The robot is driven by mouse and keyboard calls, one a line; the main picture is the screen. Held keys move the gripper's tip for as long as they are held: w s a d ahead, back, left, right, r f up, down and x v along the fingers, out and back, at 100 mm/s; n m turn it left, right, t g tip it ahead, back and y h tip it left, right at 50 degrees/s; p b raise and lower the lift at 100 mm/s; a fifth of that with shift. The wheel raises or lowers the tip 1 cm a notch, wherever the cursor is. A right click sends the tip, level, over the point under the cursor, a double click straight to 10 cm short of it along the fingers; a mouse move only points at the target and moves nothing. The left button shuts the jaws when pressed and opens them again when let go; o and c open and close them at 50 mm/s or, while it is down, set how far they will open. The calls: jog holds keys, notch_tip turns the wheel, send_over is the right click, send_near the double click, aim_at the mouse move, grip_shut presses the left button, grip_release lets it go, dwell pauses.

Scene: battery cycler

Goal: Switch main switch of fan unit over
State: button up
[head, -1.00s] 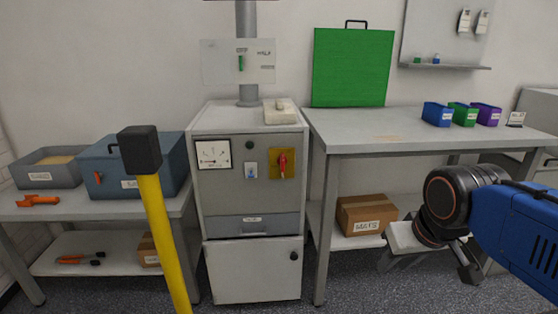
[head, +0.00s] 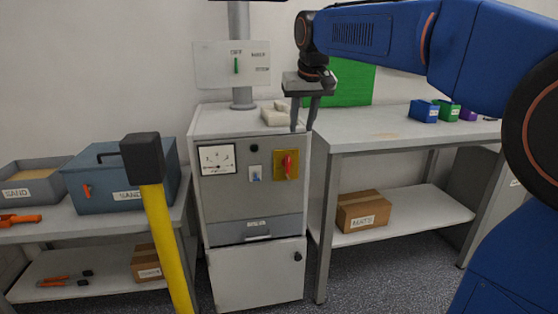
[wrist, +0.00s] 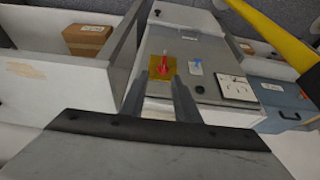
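A grey cabinet (head: 225,190) stands in the middle of the head view. I take it for the fan unit, though no such label is readable. Its front has a red switch handle (head: 287,167) on a yellow plate, roughly upright. A small blue switch (head: 254,173) sits left of it, beside a white dial gauge (head: 217,159). My gripper (head: 302,129) is open and empty, fingers pointing down by the cabinet's top right edge, apart from the red handle. In the wrist view, the red handle (wrist: 163,67) shows beyond my parted fingers (wrist: 158,85).
A pipe-mounted panel with a green lever (head: 236,66) is above the cabinet. A pale object (head: 275,114) lies on the cabinet top. A workbench (head: 380,135) adjoins on the right; a low table (head: 110,208) with a blue box stands left. A yellow-handled hammer (head: 168,235) stands in front.

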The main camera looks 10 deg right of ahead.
aim_at(289, 157)
jog(key=x, duration=0.6)
jog(key=w+a+x, duration=0.1)
jog(key=x, duration=0.4)
jog(key=w+r+x, duration=0.1)
jog(key=x, duration=0.5)
jog(key=shift+w+a+f, duration=0.2)
jog(key=shift+w+f, duration=0.05)
jog(key=shift+f, duration=0.05)
grip_shut()
